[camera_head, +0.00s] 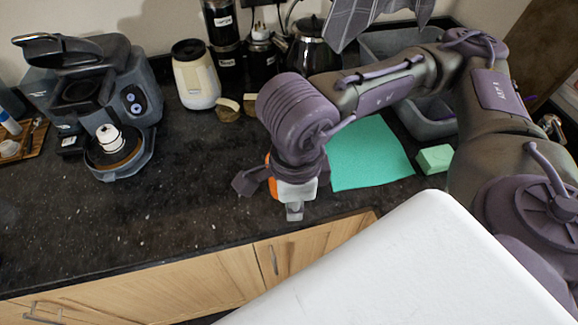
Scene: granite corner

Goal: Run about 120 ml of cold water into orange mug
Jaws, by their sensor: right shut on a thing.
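A small part of the orange mug (273,187) shows at my right gripper, above the dark counter near its front edge. My right gripper (274,194) is shut on the mug. The gripper and wrist hide most of the mug, so its inside and any water in it cannot be seen. A grey basin (437,128) is at the back right, partly behind my right arm. A shiny metal piece (552,127) at the right edge may be a tap; I cannot tell. My left gripper is not in view.
A coffee machine (130,95) stands at the left. A cream jar (196,75), dark canisters (222,35) and a glass kettle (309,45) stand at the back. A green cloth (370,155) and a green sponge (435,159) lie right of the gripper. The left-middle counter (190,195) is clear.

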